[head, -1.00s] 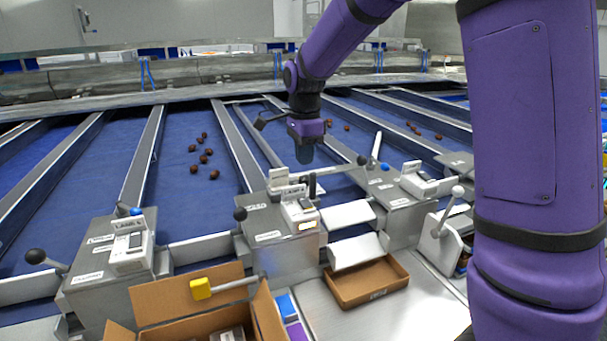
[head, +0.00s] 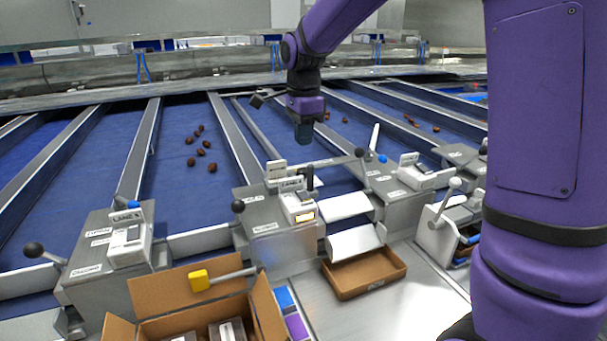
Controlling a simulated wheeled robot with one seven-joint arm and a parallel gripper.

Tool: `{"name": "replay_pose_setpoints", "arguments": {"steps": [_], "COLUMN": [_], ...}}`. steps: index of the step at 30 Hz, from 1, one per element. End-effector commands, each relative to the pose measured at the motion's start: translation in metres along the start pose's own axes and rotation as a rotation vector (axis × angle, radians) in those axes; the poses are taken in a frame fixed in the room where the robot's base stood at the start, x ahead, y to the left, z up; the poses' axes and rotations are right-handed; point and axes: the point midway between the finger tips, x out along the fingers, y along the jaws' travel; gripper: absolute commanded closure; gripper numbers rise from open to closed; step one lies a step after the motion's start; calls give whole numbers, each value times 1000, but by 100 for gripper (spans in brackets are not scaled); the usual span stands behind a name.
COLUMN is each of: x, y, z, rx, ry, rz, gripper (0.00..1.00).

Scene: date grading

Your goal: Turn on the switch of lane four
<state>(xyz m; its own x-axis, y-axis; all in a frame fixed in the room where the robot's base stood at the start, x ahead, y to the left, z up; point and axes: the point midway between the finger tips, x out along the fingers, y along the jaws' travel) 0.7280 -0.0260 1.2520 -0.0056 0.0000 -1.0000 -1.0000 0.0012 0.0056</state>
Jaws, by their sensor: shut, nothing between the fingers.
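Several grey control boxes stand along the near ends of the blue lanes. The middle box (head: 262,213) carries a white switch unit (head: 299,205) with a small lit orange-white window and a label too small to read surely. The left box (head: 88,262) carries a similar switch unit (head: 127,243), and the right box (head: 398,186) another (head: 417,176). I cannot tell surely which is lane four. My gripper (head: 303,138) points down, shut and empty, over the lane behind the middle box. It appears apart from every switch.
Black-knobbed levers (head: 238,206) stick out beside the boxes. An open cardboard carton (head: 190,290) with a yellow-ended handle (head: 199,280) above it is in front, and a shallow brown tray (head: 365,272) lies right of it. Dates (head: 201,152) lie on the blue belts.

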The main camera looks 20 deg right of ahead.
Motion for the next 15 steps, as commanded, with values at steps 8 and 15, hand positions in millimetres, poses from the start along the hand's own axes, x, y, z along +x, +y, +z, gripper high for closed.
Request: {"name": "replay_pose_setpoints", "arguments": {"steps": [8, 15], "x": [1, 6], "y": [3, 2], "z": [1, 0], "rx": [0, 0], "ry": [0, 0], "rz": [0, 1], "gripper": [100, 100]}}
